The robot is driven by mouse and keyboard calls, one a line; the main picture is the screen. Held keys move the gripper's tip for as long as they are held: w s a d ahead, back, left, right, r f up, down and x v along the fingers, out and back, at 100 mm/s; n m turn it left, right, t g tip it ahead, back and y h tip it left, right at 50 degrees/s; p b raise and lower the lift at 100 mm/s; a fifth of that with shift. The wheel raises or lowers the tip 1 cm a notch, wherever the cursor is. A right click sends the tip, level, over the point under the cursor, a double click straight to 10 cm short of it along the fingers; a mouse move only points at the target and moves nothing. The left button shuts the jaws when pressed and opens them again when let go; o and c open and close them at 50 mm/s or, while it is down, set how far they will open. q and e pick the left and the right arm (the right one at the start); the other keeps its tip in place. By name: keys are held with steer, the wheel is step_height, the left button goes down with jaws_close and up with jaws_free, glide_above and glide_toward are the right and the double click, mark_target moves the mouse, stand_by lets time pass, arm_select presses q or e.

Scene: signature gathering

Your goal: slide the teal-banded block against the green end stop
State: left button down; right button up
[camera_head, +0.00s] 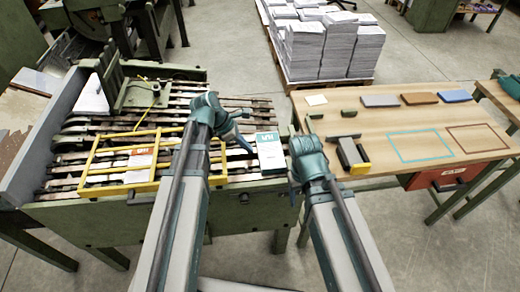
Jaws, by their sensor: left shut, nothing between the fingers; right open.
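The teal-banded block (270,155), white with a teal band along its far end, lies on the right part of the slatted green machine bed. My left gripper (248,147) is shut and empty, just left of the block; I cannot tell whether it touches. My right gripper (296,140) is right of the block near the bed's right edge; its fingers are mostly hidden by its own wrist. A green upright bracket (132,96) stands at the bed's far left. I cannot tell surely whether it is the green end stop.
A yellow frame (86,170) lies over the slats around a red-banded block (140,158). A white stack (91,97) sits far left. Paper stacks (305,50) stand behind.

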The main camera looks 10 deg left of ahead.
arm_select(q)
step_height(320, 180, up, 4)
steer(key=p, duration=0.3)
steer(key=shift+r+p, duration=0.2)
steer(key=shift+p, duration=0.1)
steer(key=s+d+r+m+g+y+p, duration=0.1)
steer(key=s+d+r+m+y+p, duration=0.2)
steer(key=s+m, duration=0.4)
steer(key=s+d+r+m+y+p, duration=0.3)
steer(key=s+m+p, duration=0.3)
steer(key=m, duration=1.2)
steer(key=shift+s+d+r+g+y, duration=0.15)
steer(key=shift+s+d+g+y, duration=0.3)
steer(key=shift+s+d, duration=0.5)
steer(key=shift+s+a, duration=0.15)
steer(key=shift+a, duration=0.05)
